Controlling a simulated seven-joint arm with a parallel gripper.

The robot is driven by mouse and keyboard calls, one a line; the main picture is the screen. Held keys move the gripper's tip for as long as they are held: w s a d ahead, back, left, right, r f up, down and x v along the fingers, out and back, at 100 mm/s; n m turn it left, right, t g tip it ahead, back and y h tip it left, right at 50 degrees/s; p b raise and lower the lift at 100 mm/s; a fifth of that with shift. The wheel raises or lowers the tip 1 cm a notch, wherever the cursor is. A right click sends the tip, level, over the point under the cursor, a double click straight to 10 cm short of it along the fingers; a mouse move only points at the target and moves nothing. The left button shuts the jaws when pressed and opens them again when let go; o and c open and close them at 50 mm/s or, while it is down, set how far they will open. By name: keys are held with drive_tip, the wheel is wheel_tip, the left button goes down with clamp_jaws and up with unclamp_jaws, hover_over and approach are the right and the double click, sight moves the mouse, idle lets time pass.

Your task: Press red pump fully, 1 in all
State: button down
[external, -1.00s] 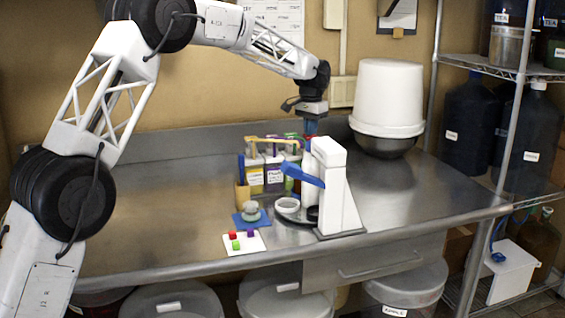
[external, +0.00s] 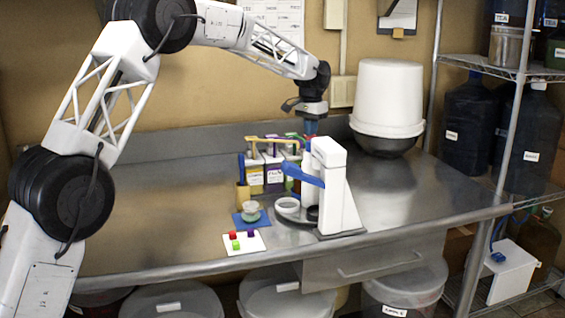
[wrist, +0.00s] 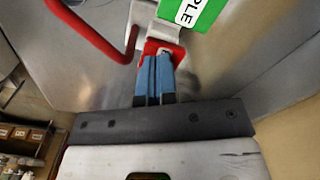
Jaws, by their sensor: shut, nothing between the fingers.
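The red pump (wrist: 152,46) shows in the wrist view, with its long red spout (wrist: 100,40) curving off to the left. My gripper (wrist: 156,62) has its blue fingers shut together, with their tips over the red pump head and seemingly touching it. How far the pump is pressed down cannot be told. In the external view my gripper (external: 311,128) points down behind the white dispenser (external: 335,185), which hides most of the red pump and its container.
Several pump containers (external: 273,175) stand left of my gripper. The dispenser has a blue lever (external: 304,174). A small jar (external: 251,211) sits on a blue mat, near a white card (external: 244,242) with coloured squares. A white bucket (external: 390,95) stands at the back right.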

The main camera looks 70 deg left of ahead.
drive_tip(key=shift+r, duration=1.65)
drive_tip(key=shift+r, duration=0.15)
drive_tip(key=shift+r, duration=2.85)
